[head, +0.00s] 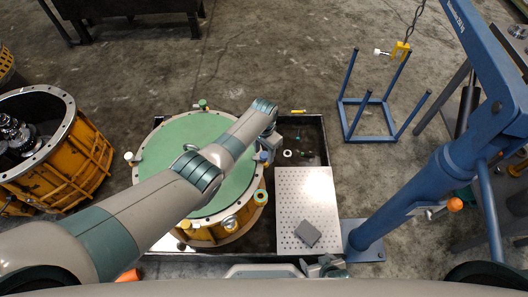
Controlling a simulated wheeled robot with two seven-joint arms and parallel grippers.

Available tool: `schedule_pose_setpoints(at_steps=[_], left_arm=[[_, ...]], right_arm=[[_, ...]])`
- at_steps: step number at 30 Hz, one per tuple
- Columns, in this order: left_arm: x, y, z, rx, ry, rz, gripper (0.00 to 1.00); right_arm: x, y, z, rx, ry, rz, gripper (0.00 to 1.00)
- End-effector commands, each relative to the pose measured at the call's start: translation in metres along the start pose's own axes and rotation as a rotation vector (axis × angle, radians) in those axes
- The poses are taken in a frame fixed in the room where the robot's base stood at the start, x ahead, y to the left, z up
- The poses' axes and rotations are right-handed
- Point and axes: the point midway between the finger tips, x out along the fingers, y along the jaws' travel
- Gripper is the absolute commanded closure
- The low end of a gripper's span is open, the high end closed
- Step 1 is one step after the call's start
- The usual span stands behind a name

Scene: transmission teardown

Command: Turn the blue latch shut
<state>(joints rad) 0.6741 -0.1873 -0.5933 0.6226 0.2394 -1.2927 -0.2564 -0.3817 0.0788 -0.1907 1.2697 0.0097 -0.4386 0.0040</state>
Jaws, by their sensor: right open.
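The yellow drum-shaped housing (207,236) stands in a dark tray, its top covered by a green disc (165,150) inside a pale bolted rim. A small blue piece (263,156), which looks like the blue latch, sits at the rim's right side. Its turn position is too small to tell. My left arm reaches across the disc, and my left gripper (270,144) points down just above or beside the blue piece. Its fingers are too small and partly hidden to read; contact cannot be told. My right gripper (326,269) is open at the bottom edge, away from the housing.
A perforated plate (292,190) with a grey block (307,233) lies right of the housing. A blue crane (435,180) stands at right. An open yellow housing (84,165) stands at left.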

Motion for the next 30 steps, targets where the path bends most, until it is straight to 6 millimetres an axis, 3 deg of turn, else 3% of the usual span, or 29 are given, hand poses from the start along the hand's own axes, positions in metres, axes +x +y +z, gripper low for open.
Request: schedule_pose_setpoints(at_steps=[11, 17, 30], left_arm=[[-0.002, 0.000, 0.000, 0.001, 0.000, 0.000, 0.55], [-0.015, 0.000, 0.000, 0.001, 0.001, 0.000, 0.55], [-0.084, 0.000, -0.001, 0.002, 0.003, -0.001, 0.55]], right_arm=[[-0.001, 0.000, -0.001, 0.000, 0.001, 0.000, 0.29], [-0.003, -0.002, -0.007, -0.006, 0.033, -0.003, 0.29], [-0.011, -0.019, -0.029, -0.015, 0.165, -0.023, 0.29]])
